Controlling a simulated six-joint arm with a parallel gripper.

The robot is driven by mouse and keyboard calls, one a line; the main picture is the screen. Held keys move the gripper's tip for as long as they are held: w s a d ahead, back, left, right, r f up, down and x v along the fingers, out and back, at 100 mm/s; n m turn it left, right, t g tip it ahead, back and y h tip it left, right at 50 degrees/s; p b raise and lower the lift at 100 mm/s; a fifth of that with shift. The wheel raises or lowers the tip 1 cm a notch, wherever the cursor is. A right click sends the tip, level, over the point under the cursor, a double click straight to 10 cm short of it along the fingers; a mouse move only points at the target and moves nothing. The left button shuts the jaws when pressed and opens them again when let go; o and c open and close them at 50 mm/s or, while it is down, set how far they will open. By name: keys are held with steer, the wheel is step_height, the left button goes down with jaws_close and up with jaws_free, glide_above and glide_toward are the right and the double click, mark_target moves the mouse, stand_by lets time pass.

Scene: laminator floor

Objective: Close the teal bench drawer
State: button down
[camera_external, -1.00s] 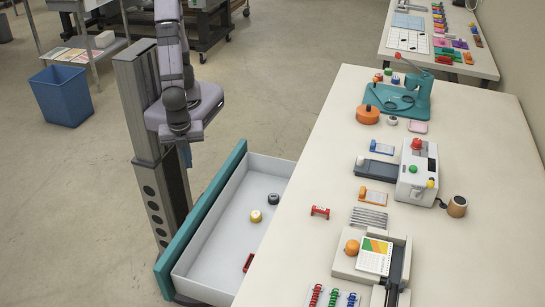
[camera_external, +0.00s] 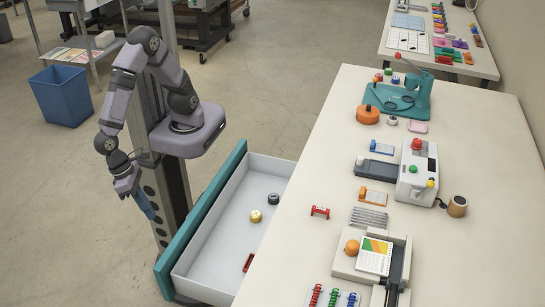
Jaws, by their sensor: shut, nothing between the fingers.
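The teal bench drawer (camera_external: 201,219) stands pulled out from the left side of the bench, its teal front facing left and its white tray open on top. In the tray lie a dark roll (camera_external: 273,198), a yellow roll (camera_external: 255,216) and a red item (camera_external: 248,262). My gripper (camera_external: 154,215) points down to the left of the drawer front, apart from it, beside my column. Its fingers are shut and hold nothing. The fingertips are small in this view.
The cream bench (camera_external: 330,150) carries a white machine (camera_external: 417,170), a teal press (camera_external: 400,98), an orange disc (camera_external: 367,114) and a calendar jig (camera_external: 374,257). A blue bin (camera_external: 62,95) stands at the far left. The floor left of the drawer is clear.

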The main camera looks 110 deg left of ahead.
steer(key=shift+w+d+r+m+t, duration=0.1)
steer(key=shift+w+m, duration=0.1)
steer(key=shift+m, duration=0.7)
steer(key=shift+w+r+m+t, duration=0.1)
steer(key=shift+w+m, duration=0.05)
steer(key=shift+m, duration=0.75)
steer(key=shift+w+d+r+m+t, duration=0.1)
steer(key=shift+w+m, duration=0.1)
steer(key=shift+m, duration=0.7)
steer(key=shift+w+f, duration=1.3)
steer(key=shift+f, duration=0.25)
steer(key=shift+w+f, duration=1.25)
steer(key=shift+f, duration=0.3)
steer(key=shift+w+f, duration=1.3)
steer(key=shift+f, duration=0.25)
steer(key=shift+w, duration=0.15)
